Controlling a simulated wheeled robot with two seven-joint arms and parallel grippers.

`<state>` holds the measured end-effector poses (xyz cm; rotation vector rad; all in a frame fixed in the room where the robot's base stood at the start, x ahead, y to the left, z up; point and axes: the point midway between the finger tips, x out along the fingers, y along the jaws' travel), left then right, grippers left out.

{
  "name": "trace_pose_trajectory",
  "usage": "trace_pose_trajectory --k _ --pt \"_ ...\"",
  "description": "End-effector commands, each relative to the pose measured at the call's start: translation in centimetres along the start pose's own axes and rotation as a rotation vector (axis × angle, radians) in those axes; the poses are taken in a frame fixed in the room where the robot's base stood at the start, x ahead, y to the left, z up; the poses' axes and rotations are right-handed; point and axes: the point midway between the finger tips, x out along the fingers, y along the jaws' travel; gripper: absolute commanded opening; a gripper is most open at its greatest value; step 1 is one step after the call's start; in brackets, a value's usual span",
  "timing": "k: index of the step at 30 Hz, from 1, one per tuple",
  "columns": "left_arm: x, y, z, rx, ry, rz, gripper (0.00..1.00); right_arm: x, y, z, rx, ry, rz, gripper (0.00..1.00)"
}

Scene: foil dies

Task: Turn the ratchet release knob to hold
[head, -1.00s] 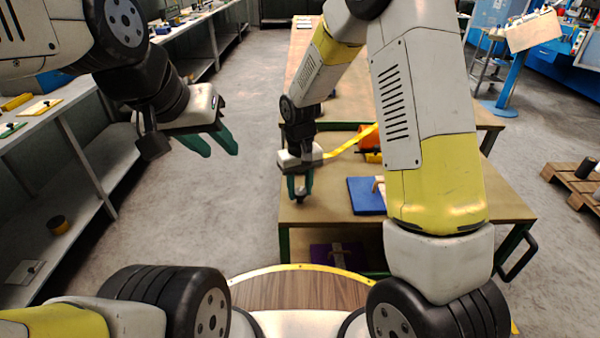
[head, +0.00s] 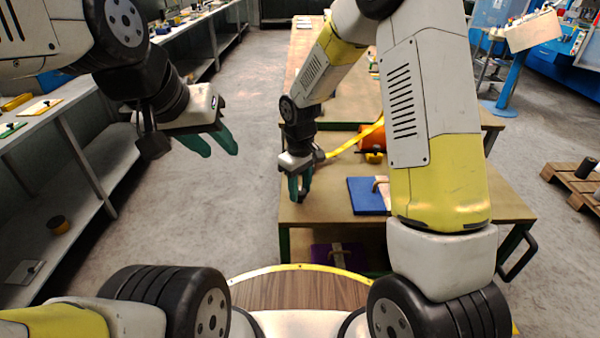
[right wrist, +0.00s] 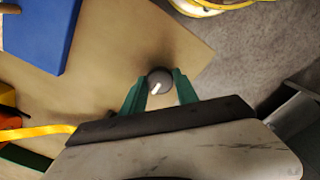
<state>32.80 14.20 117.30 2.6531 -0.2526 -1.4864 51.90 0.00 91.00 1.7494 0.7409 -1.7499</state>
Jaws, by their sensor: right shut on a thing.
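The ratchet release knob (right wrist: 159,82) is a small round dark grey knob with a white mark on its top, seen in the right wrist view. It stands near the corner of the tan table. My right gripper (right wrist: 160,78) is shut on it, one green finger on each side. In the head view my right gripper (head: 300,194) points down at the table's left side, and the fingers mostly hide the knob there. My left gripper (head: 222,154) is open and empty, over the floor aisle left of the table.
A blue block (head: 367,197) lies on the table (head: 460,200) right of my right gripper. Behind it are an orange object (head: 372,138) and a yellow strap (head: 350,146). A grey shelf (head: 95,160) runs along the left. The aisle floor (head: 240,210) is clear.

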Motion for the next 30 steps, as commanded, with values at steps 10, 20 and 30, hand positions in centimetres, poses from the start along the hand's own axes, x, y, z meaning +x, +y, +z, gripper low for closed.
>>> trace_pose_trajectory --k 10,20,30 --pt "0.0 0.0 0.0 0.000 0.000 0.000 0.36 -0.1 0.1 -0.1 0.000 0.002 0.001 0.56" --pt "0.0 0.0 0.0 0.000 0.000 0.000 0.36 -0.6 0.1 -0.1 0.001 0.003 0.001 0.56" --pt "0.0 0.0 0.0 0.000 0.000 0.000 0.36 -6.0 0.1 -0.1 0.001 0.005 0.003 0.56"
